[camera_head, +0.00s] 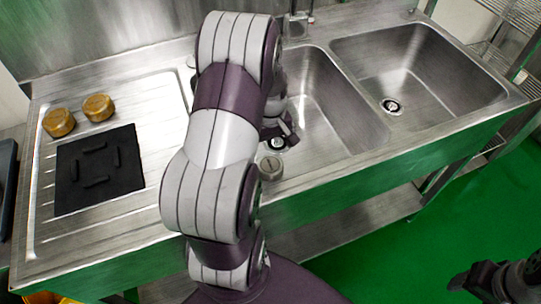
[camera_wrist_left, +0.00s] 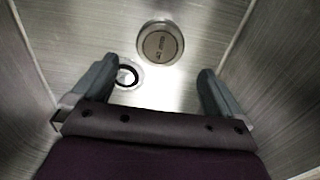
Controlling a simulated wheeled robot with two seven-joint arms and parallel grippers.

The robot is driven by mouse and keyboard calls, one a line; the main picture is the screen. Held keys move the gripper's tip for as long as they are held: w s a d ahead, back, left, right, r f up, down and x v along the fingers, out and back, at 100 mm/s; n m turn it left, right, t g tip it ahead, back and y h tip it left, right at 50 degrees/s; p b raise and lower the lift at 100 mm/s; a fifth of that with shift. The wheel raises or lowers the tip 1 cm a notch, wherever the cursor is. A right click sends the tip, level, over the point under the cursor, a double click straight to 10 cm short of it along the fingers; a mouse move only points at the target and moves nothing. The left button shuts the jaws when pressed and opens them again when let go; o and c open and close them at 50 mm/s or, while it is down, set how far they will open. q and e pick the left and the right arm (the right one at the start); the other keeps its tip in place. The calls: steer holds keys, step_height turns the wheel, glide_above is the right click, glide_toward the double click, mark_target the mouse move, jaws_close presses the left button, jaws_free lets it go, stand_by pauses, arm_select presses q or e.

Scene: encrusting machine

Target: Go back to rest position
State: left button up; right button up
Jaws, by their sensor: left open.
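My left arm reaches over the left sink basin (camera_head: 335,95). My left gripper (camera_head: 282,128) is low in that basin and partly hidden behind the arm. In the left wrist view its two fingers (camera_wrist_left: 155,88) are spread apart with nothing between them. A round metal piece with markings on top (camera_wrist_left: 160,43) lies beyond the fingertips; in the head view (camera_head: 271,168) it sits in the basin near its front wall. My right gripper (camera_head: 500,282) is at the bottom right corner over the green floor, dark and cut off by the frame, its jaws unclear.
A drain (camera_wrist_left: 127,75) is beside the metal piece. The right basin (camera_head: 420,75) is empty. On the left drainboard are a black mat (camera_head: 80,195) with dark bars and two golden round pieces (camera_head: 59,122) (camera_head: 98,107). A faucet (camera_head: 298,25) stands at the back.

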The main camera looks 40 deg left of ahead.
arm_select(q)
step_height(320, 180, up, 4)
steer(key=shift+f, duration=0.2)
stand_by(0.3)
steer(key=s+d+r+m+p, duration=0.1)
steer(key=d+r+m+p, duration=0.2)
steer(key=d+r+m, duration=0.1)
steer(key=s+d+r+m+p, duration=0.2)
steer(key=d+r+m+p, duration=0.1)
steer(key=d, duration=0.4)
steer(key=s+d+r+m+t+p, duration=0.1)
steer(key=d+r+m+p, duration=0.2)
steer(key=d+r+m, duration=0.1)
steer(key=shift+s+d+r+m, duration=0.2)
steer(key=shift+d+r, duration=0.15)
steer(key=shift+r, duration=0.15)
steer(key=shift+s+d+r+m, duration=0.1)
steer(key=shift+s+d+r, duration=0.15)
steer(key=shift+r, duration=0.2)
steer(key=shift+w+a+f, duration=0.15)
steer(key=shift+w+a, duration=0.05)
steer(key=shift+w, duration=0.1)
steer(key=shift+s+d, duration=0.1)
